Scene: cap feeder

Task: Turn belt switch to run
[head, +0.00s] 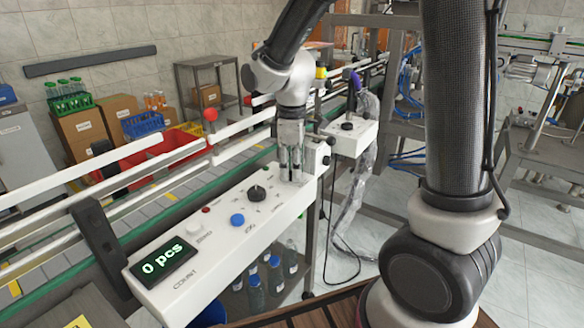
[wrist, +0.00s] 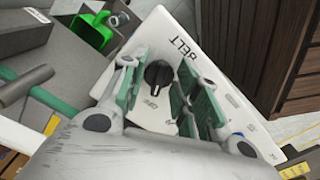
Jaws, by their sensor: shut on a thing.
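The belt switch is a black round knob (wrist: 158,74) with a pale pointer mark, on a white panel marked BELT in the wrist view. Small lettering beside it is too blurred to read. My gripper (wrist: 160,85) has its green-padded fingers on either side of the knob and is shut on it. In the head view my gripper (head: 290,178) points straight down at the right end of the long white control panel (head: 215,250). Its fingers hide the belt switch there.
The panel also carries another black knob (head: 257,193), a blue button (head: 237,219), a red button (head: 206,210) and a display (head: 162,258) reading 0 pcs. The conveyor and its rails (head: 130,170) run behind. A small white box (head: 347,140) stands to the right.

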